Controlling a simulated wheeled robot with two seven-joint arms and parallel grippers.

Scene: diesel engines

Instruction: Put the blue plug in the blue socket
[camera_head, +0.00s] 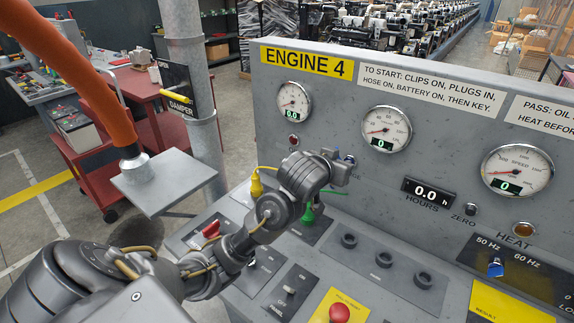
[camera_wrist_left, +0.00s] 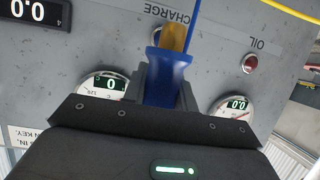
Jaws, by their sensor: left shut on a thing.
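My left gripper (camera_head: 338,170) is in front of the upright face of the engine panel, beneath the small gauges. In the left wrist view its two fingers (camera_wrist_left: 164,78) are closed on the sides of the blue plug (camera_wrist_left: 166,88). A blue cable (camera_wrist_left: 193,28) runs from the plug toward the top of that view. In the head view only a bit of blue (camera_head: 350,159) shows by the fingertips. A blue knob-like piece (camera_head: 495,267) sits by the 50 Hz / 60 Hz marks. I cannot make out a blue socket. My right gripper is not in view.
A yellow plug (camera_head: 256,186), a green plug (camera_head: 309,214) and a red piece (camera_head: 211,228) are on the sloping desk beside my arm. A red button (camera_head: 339,313) is at the front. A grey post (camera_head: 188,90) stands left.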

